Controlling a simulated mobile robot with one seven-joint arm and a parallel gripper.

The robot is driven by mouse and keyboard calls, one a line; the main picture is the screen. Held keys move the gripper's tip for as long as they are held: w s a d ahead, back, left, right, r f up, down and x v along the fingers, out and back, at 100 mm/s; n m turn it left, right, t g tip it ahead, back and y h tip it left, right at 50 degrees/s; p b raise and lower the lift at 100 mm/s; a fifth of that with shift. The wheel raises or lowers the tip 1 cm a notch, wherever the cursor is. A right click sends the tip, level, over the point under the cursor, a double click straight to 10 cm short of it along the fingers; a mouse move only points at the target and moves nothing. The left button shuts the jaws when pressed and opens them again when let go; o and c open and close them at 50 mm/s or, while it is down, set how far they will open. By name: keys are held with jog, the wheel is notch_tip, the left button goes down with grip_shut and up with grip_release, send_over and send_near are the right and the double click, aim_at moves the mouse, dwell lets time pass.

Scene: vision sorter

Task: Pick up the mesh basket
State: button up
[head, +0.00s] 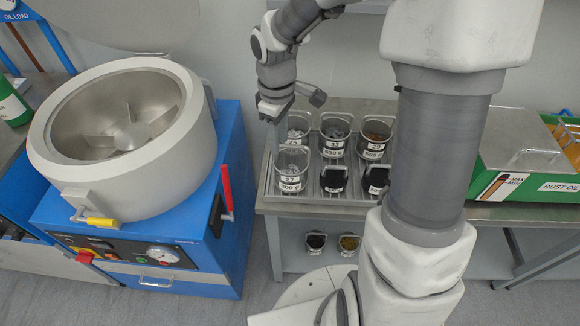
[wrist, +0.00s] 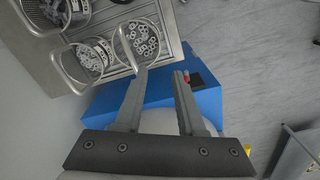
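Several mesh baskets with wire handles and number labels stand on the ribbed steel tray (head: 312,193). The front-left basket (head: 292,168), labelled 27 and 500 g, holds light metal parts; in the wrist view the nearest basket (wrist: 138,42) holds small ring-shaped parts. My gripper (wrist: 161,70) is open, with a clear gap between its fingers and nothing in it. In the head view, my gripper (head: 274,122) is at the tray's left end, above and beside the front-left basket. In the wrist view the left fingertip overlaps the near basket's handle; I cannot tell whether they touch.
A blue machine with a round metal bowl (head: 120,125) stands left of the table, its red lever (head: 227,188) upright. A green-and-grey rust oil box (head: 520,155) is on the right. Two small baskets (head: 316,242) sit on the lower shelf. My arm hides part of the table.

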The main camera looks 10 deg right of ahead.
send_over(284, 173)
notch_tip(284, 173, down, 8)
jog(key=shift+w+f+b, duration=0.15)
jog(key=shift+f+b, duration=0.6)
jog(key=shift+f, duration=1.9)
grip_shut()
